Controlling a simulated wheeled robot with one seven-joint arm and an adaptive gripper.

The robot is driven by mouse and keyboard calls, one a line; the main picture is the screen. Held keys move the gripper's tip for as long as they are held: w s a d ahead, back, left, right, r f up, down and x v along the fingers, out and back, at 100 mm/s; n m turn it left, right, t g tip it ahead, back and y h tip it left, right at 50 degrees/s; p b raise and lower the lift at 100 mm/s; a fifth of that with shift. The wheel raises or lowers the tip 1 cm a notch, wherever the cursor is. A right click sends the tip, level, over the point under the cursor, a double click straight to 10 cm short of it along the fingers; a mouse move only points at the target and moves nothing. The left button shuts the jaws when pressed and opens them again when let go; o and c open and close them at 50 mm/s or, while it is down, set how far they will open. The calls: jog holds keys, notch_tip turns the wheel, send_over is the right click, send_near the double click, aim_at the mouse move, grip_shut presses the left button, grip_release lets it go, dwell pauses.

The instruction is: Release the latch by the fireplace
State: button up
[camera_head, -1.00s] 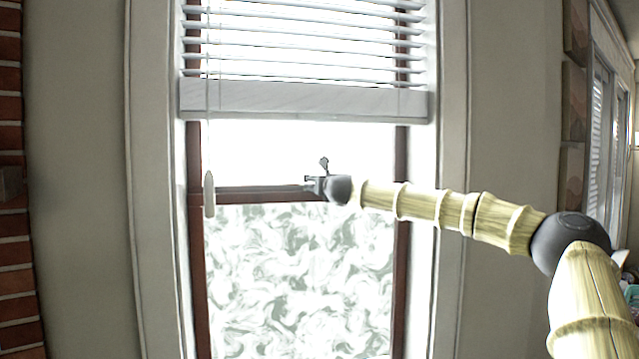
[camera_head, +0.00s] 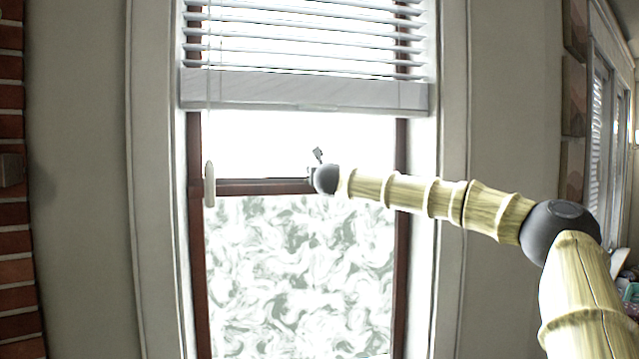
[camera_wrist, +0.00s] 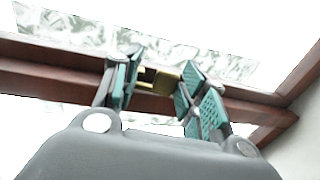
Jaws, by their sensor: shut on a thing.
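A brass-coloured latch (camera_wrist: 158,80) sits on the brown window rail (camera_wrist: 60,82) in the wrist view. My gripper (camera_wrist: 153,84) has its teal-padded fingers on both sides of the latch and is shut on it. The right finger pads partly cover the latch's end. In the head view my gripper (camera_head: 314,172) is at the middle rail (camera_head: 260,186) of the window, right of its centre. My wrist hides most of the fingers and the latch there.
A white blind (camera_head: 300,90) hangs over the upper window, above my gripper. Its pale pull (camera_head: 210,184) hangs at the left of the rail. Patterned glass (camera_head: 290,270) fills the lower sash. Red brick (camera_head: 14,240) stands at the far left.

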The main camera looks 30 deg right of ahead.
jog(key=a+m+g+h, duration=0.1)
jog(key=m+g+h, duration=0.2)
jog(key=g, duration=0.3)
jog(key=a+m+g+h, duration=0.2)
jog(key=m+g+h, duration=0.1)
jog(key=m+g, duration=0.3)
jog(key=a+m+g+h, duration=0.2)
jog(key=m+g+h, duration=0.2)
jog(key=m+g, duration=0.1)
jog(key=shift+w+r+g, duration=0.15)
jog(key=shift+w+g, duration=0.2)
jog(key=shift+g, duration=0.15)
jog(key=shift+a+g+p, duration=0.1)
jog(key=shift+g+p, duration=0.25)
jog(key=shift+g, duration=0.05)
jog(key=shift+w+f+m+g+p, duration=0.1)
jog(key=shift+f+m+g+p, duration=0.1)
jog(key=shift+m+g+p, duration=0.6)
